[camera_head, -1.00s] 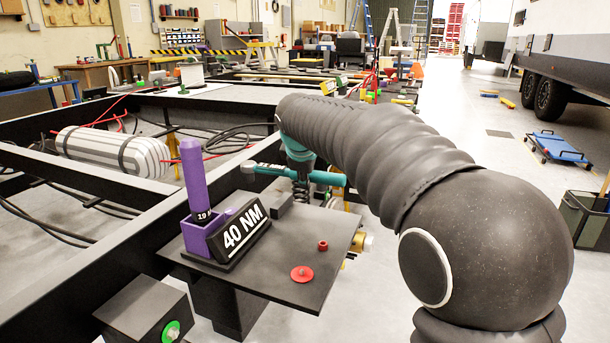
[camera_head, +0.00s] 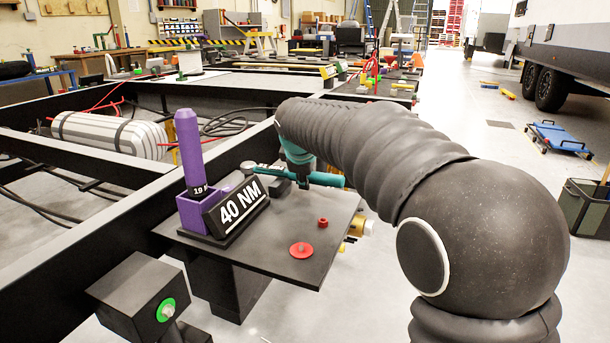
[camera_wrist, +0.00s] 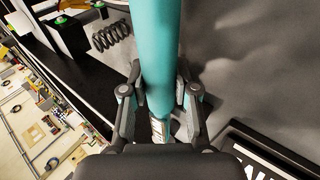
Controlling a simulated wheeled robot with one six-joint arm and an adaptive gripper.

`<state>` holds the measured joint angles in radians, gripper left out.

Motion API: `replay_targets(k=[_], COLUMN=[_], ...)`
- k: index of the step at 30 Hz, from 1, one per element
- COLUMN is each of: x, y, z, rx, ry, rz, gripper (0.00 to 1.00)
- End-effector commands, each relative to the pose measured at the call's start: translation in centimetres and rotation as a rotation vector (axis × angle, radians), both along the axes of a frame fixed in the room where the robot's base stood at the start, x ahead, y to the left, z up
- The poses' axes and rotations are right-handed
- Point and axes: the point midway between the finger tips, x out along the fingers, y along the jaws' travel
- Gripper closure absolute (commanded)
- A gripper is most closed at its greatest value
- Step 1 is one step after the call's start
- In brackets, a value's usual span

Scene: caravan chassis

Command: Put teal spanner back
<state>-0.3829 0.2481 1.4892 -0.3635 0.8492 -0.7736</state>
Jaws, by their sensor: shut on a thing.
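The teal spanner (camera_head: 327,179) lies roughly level across the far edge of a dark plate in the head view. Its ratchet head (camera_head: 248,167) points left, just behind the 40 NM sign (camera_head: 240,208). My gripper (camera_head: 302,178) is shut on its handle, from above; the fingertips are mostly hidden by my arm. The wrist view shows the teal handle between both fingers (camera_wrist: 158,103). A purple holder (camera_head: 202,212) with an upright purple tool (camera_head: 189,150) marked 19 stands on the plate at left. I cannot tell whether the spanner touches the plate.
The dark plate (camera_head: 270,262) also carries a red disc (camera_head: 302,250) and a small red cap (camera_head: 323,223). Black chassis beams (camera_head: 95,240) run at left. A dark box with a green ring (camera_head: 165,310) is at the front. A coil spring (camera_wrist: 112,36) shows in the wrist view.

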Motion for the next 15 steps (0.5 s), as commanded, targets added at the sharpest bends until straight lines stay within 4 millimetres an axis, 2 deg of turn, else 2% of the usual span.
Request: replay_targets(k=[4,5,8,15], x=[0.03,0.03,0.03,-0.01], y=[0.00,0.00,-0.01,-0.03], z=[0.18,0.18,0.18,-0.07], rx=[0.002,0.002,0.001,-0.001], ry=[-0.003,-0.003,-0.002,0.002], rz=[0.000,0.000,0.000,-0.001], gripper=[1.00,0.66,0.42,0.42])
